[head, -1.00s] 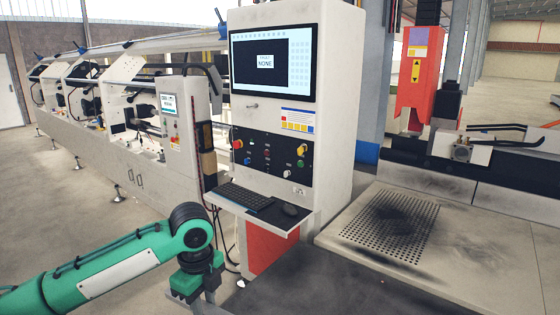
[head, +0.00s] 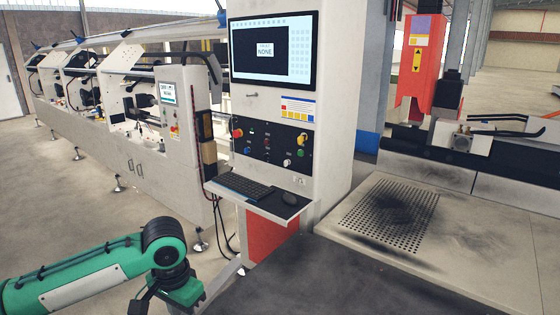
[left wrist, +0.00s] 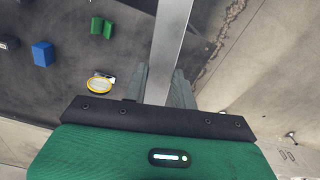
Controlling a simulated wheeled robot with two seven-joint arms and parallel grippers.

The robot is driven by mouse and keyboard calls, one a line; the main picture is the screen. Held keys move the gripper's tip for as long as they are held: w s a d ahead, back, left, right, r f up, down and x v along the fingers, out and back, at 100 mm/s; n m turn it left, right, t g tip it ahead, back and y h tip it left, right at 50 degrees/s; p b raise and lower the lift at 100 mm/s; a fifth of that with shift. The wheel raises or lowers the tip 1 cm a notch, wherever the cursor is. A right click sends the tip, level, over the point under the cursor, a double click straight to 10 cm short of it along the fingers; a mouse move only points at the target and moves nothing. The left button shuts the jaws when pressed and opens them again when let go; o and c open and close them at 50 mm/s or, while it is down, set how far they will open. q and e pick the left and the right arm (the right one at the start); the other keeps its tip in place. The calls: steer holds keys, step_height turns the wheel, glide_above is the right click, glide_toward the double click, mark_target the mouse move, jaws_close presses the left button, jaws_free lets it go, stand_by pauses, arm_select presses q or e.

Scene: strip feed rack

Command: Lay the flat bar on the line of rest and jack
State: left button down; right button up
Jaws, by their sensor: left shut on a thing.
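My left gripper (left wrist: 165,82) is shut on a flat bar (left wrist: 168,40), a long grey metal strip that runs away from the fingers to the top edge of the left wrist view. In the head view my left arm comes in at the lower left, and its gripper is cut off by the bottom edge. A pale strip beside it there may be the bar, but I cannot tell. I cannot make out the rest or the jack in either view. My right gripper is not in view.
In the left wrist view a blue block (left wrist: 43,54), green blocks (left wrist: 102,27) and a yellow-rimmed oval piece (left wrist: 100,84) lie on a dark surface to the left. The head view shows a control cabinet (head: 330,140) with a keyboard shelf (head: 263,212) and a perforated plate (head: 388,215).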

arm_select(q)
steer(key=n, duration=0.1)
steer(key=s+n, duration=0.1)
steer(key=n, duration=0.1)
steer(key=a+n, duration=0.1)
steer(key=shift+s+f+n, duration=0.2)
steer(key=shift+f+n, duration=0.15)
steer(key=shift+n, duration=0.05)
steer(key=s+f, duration=0.5)
steer(key=f, duration=0.1)
steer(key=shift+w, duration=0.15)
